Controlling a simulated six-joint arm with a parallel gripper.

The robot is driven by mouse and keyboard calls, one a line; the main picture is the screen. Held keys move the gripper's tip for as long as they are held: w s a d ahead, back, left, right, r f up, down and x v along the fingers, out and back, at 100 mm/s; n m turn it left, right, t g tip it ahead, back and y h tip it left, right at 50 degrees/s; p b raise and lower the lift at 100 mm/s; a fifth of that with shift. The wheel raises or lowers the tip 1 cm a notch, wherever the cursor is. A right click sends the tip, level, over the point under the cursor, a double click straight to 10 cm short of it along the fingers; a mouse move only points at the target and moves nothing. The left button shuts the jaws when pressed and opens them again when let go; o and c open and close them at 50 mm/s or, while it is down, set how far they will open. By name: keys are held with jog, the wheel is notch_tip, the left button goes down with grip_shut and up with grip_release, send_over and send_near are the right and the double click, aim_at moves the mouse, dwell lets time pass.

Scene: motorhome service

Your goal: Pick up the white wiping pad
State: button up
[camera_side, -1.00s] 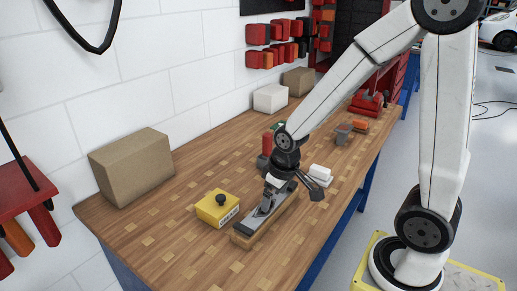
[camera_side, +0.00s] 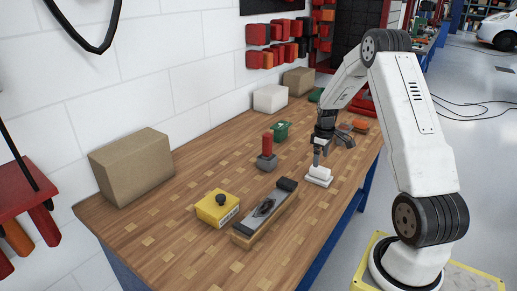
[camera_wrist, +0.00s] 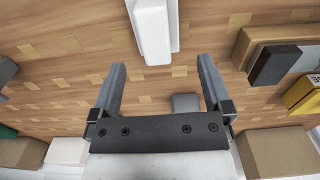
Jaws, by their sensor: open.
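The white wiping pad (camera_side: 318,178) lies on the wooden bench near its right edge. It is a white block with a narrower raised top. My gripper (camera_side: 331,150) is open and empty, beside and above the pad at its far side. One finger overlaps the pad's top in the side view, and I cannot tell whether they touch. In the wrist view the pad (camera_wrist: 154,32) is at the top centre, just beyond my open fingertips (camera_wrist: 161,64); its upper part is cut off by the frame.
A wooden block with a grey and black tool (camera_side: 264,216) lies nearer the camera, beside a yellow box (camera_side: 217,208) with a black knob. A red-handled grey item (camera_side: 267,155) and a green item (camera_side: 281,131) stand left of the pad. An orange item (camera_side: 360,126) is behind.

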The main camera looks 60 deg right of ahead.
aim_at(320, 168)
jog(key=shift+s+d+f, duration=0.1)
jog(key=shift+s+d, duration=0.05)
jog(key=shift+d, duration=0.15)
jog(key=shift+f, duration=1.3)
jog(key=shift+f, duration=2.6)
jog(key=c, duration=1)
jog(key=shift+r, duration=0.2)
